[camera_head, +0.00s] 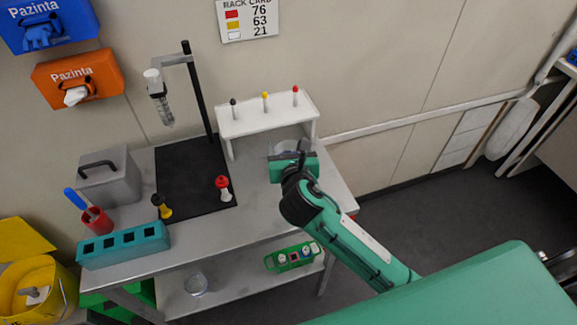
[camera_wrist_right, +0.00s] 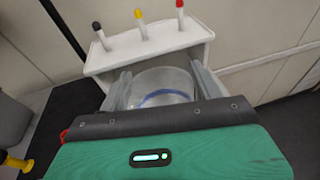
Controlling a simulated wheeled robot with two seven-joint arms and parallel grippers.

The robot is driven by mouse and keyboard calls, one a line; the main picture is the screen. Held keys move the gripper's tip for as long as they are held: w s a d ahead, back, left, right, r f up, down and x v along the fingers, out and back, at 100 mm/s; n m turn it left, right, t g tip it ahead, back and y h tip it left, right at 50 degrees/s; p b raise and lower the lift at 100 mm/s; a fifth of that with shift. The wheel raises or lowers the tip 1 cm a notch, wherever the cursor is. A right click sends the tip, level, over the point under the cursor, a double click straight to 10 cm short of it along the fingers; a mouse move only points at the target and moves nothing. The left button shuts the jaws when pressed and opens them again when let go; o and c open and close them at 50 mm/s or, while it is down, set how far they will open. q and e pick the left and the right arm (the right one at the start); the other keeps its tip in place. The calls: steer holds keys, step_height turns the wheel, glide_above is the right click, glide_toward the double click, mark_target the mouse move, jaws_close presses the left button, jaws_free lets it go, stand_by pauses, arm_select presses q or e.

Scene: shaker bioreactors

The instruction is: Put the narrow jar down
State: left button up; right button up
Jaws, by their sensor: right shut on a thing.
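A clear glass jar (camera_wrist_right: 163,88) with a blue line on it sits between the two fingers of my right gripper (camera_wrist_right: 160,92) in the wrist view. The gripper is shut on it. In the head view my right gripper (camera_head: 291,155) is over the right end of the grey table (camera_head: 262,217), in front of the white rack's right end. The jar (camera_head: 285,146) shows only partly there, behind the gripper. I cannot tell whether its base touches the table. My left gripper is not in view.
The white rack (camera_head: 266,120) holds black, yellow and red-capped tubes. A black mat (camera_head: 190,172) and stand (camera_head: 197,95) are left. A teal block (camera_head: 123,246), red cup (camera_head: 97,220) and grey box (camera_head: 108,178) crowd the far left. Another clear vessel (camera_head: 196,284) stands on the lower shelf.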

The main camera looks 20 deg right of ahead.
step_height(320, 180, down, 7)
steer(key=shift+f, duration=0.15)
stand_by(0.4)
steer(key=o, duration=1.3)
steer(key=shift+f, duration=0.1)
steer(key=shift+r, duration=0.2)
steer(key=b+v, duration=0.2)
steer(key=v, duration=1)
steer(key=shift+f, duration=0.1)
